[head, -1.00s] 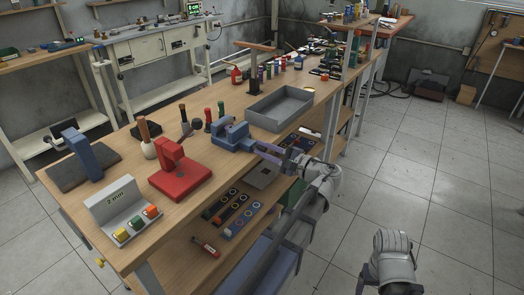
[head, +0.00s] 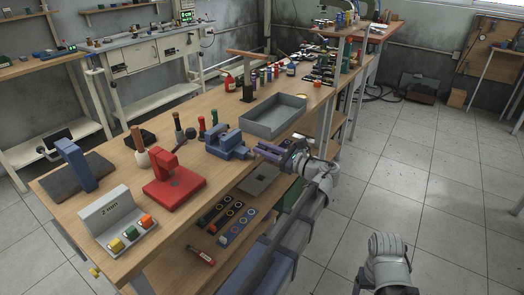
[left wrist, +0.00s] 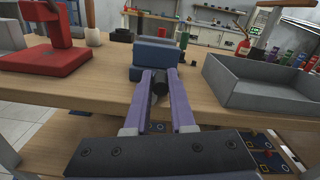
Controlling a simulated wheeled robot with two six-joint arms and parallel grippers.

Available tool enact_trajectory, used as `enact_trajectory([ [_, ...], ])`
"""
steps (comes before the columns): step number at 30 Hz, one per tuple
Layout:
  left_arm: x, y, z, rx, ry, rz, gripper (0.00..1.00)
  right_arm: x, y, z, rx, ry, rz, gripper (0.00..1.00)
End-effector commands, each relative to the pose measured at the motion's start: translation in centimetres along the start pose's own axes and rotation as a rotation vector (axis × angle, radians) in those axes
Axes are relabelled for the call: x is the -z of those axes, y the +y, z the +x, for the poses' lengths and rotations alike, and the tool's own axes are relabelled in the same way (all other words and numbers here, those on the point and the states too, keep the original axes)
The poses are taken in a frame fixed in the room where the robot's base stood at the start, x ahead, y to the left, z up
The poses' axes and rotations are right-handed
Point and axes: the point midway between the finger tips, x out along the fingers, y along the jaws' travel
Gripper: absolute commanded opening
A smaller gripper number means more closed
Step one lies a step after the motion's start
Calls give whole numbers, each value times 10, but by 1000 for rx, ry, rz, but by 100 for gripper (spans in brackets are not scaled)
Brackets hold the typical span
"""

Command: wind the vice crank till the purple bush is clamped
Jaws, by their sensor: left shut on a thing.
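The blue vice (head: 226,144) stands at the bench's near edge, and its blue body also shows in the left wrist view (left wrist: 152,58). My left gripper (head: 262,150) reaches it from the right with purple fingers. In the left wrist view my left gripper (left wrist: 158,80) is shut on the dark crank handle (left wrist: 160,90) in front of the vice. The rest of the crank is hidden by the fingers. I cannot make out the purple bush in either view.
A grey tray (head: 266,132) stands right beside the vice. A red press-like stand (head: 172,190) and a grey stand with coloured blocks (head: 105,212) are to the left. A lower shelf with ring-marked strips (head: 236,222) lies below the bench edge.

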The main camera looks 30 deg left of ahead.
Motion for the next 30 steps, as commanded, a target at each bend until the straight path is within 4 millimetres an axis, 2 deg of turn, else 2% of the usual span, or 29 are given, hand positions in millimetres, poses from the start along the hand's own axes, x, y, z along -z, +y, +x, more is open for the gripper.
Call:
enact_trajectory([
  [9,4,-5,-1,4,8,90,0,0,0,1,0,0,0,78],
  [24,4,-5,-1,3,10,104,0,0,0,1,0,0,0,78],
  [25,4,-5,-1,3,10,104,24,0,0,1,0,0,0,78],
  [30,4,-5,-1,2,7,104,44,0,0,1,0,0,0,78],
])
